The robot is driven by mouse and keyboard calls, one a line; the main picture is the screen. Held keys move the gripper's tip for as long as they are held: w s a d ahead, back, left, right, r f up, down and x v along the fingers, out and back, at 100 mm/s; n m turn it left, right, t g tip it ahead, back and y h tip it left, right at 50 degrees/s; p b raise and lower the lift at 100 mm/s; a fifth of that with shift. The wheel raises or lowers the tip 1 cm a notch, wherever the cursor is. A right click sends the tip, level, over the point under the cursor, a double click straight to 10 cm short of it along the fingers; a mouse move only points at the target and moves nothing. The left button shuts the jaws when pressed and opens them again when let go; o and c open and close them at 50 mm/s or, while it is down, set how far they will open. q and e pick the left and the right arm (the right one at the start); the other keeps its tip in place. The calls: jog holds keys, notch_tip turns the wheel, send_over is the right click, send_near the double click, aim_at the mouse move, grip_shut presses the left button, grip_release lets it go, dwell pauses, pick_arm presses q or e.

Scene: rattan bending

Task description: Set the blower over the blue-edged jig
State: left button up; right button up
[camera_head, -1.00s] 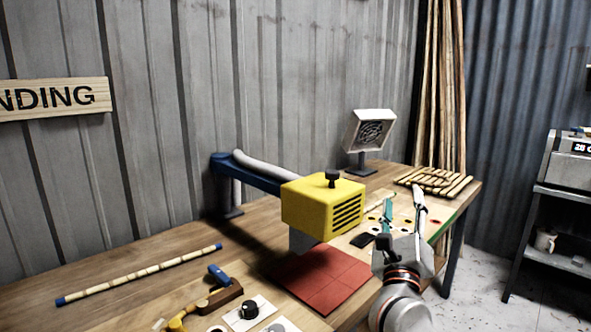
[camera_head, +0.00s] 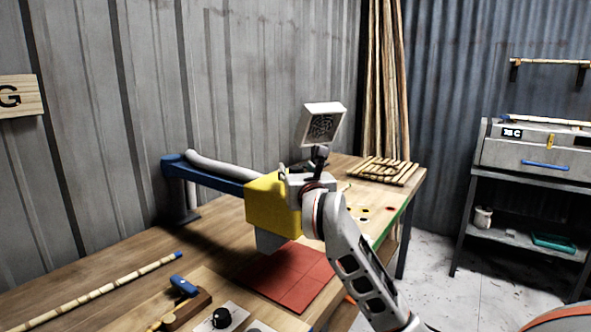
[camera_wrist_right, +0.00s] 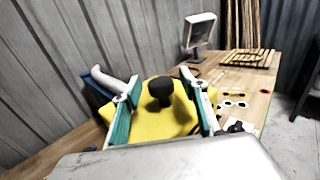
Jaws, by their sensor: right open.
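The blower is a yellow box (camera_head: 268,205) on a blue swing arm (camera_head: 215,175), with a grey nozzle beneath it over a red tiled mat (camera_head: 285,285). Its black knob (camera_wrist_right: 160,93) shows in the right wrist view. My right gripper (camera_head: 302,168) is at the top of the blower. In the wrist view its teal-padded fingers are open, one on each side of the knob, with gaps between. My arm hides part of the blower in the head view. I cannot make out a blue-edged jig. My left gripper is out of view.
A rattan pole (camera_head: 95,293) and a blue-handled tool (camera_head: 183,298) lie at the front left.

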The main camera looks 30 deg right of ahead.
jog(key=shift+w+d, duration=0.3)
jog(key=shift+w, duration=0.35)
grip_shut()
jog(key=shift+a, duration=0.1)
